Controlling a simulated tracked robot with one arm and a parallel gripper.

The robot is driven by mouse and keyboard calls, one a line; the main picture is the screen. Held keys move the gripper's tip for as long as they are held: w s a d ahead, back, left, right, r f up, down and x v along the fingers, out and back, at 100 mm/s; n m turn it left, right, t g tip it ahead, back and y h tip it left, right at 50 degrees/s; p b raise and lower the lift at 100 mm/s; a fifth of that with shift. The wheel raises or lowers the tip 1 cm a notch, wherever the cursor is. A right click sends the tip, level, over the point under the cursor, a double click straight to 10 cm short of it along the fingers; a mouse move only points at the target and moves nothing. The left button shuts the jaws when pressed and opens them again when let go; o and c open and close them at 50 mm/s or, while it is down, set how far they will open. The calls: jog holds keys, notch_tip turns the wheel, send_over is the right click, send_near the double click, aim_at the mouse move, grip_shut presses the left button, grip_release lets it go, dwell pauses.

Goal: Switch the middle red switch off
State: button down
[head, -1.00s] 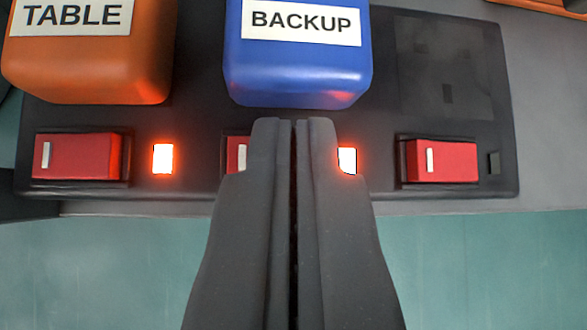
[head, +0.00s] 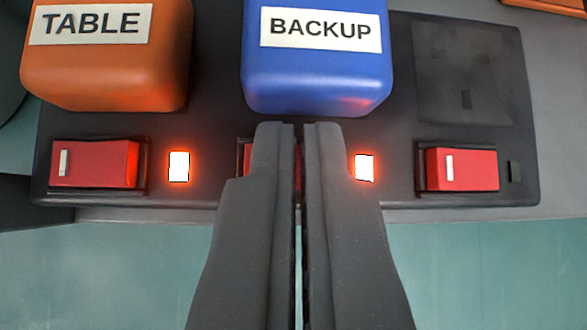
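The middle red switch sits on the dark panel (head: 215,125) below the blue BACKUP block. It is mostly hidden behind my gripper; a sliver of the switch (head: 298,167) shows between the fingers, and its dark frame edge shows at left. Its rocker position cannot be seen. The indicator (head: 364,168) to its right glows white-orange. My gripper (head: 299,128) points up the picture in front of this switch, its fingers slightly apart with a narrow gap and nothing held. I cannot tell whether a fingertip touches the switch.
The left red switch (head: 105,164) has a lit indicator (head: 179,167). The right red switch (head: 470,169) has a dark indicator (head: 515,172). The orange TABLE block (head: 105,75) and blue BACKUP block (head: 318,75) stick out above the switches. Below the panel is a clear teal surface.

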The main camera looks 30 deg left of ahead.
jog(key=shift+s+a, duration=0.1)
jog(key=shift+s, duration=0.55)
jog(key=a+r+p+v, duration=0.2)
jog(key=p+v, duration=0.4)
jog(key=v, duration=0.6)
jog(key=shift+d+r, duration=0.15)
jog(key=shift+d, duration=0.1)
jog(key=shift+w, duration=0.15)
